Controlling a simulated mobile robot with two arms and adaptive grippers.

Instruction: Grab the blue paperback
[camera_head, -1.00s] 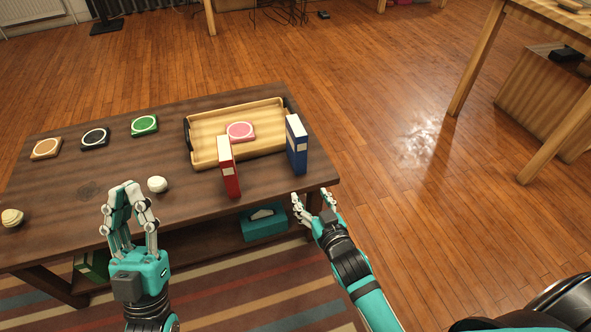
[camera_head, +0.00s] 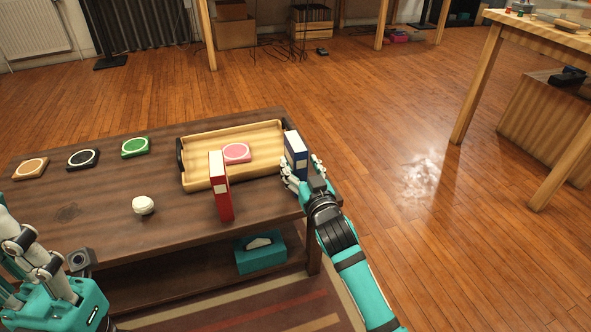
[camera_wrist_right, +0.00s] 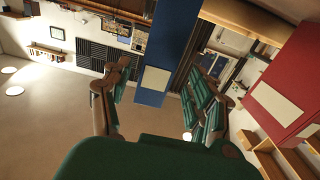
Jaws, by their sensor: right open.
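The blue paperback (camera_head: 295,153) stands upright at the right end of the low wooden table, by the tray's right end. My right gripper (camera_head: 304,176) is at its near side, with fingers to both sides of its lower part. In the right wrist view the blue paperback (camera_wrist_right: 167,55) stands between the open fingers of my right gripper (camera_wrist_right: 160,100); I cannot tell whether they touch it. My left gripper (camera_head: 30,255) is at the lower left, partly cut off by the picture's edge, and its grip is unclear.
A red book (camera_head: 220,187) stands upright left of the blue one, and also shows in the wrist view (camera_wrist_right: 285,85). A wooden tray (camera_head: 200,139) holds a pink coaster (camera_head: 236,153). A white ball (camera_head: 143,205) and several coasters lie further left. A teal tissue box (camera_head: 260,258) is on the lower shelf.

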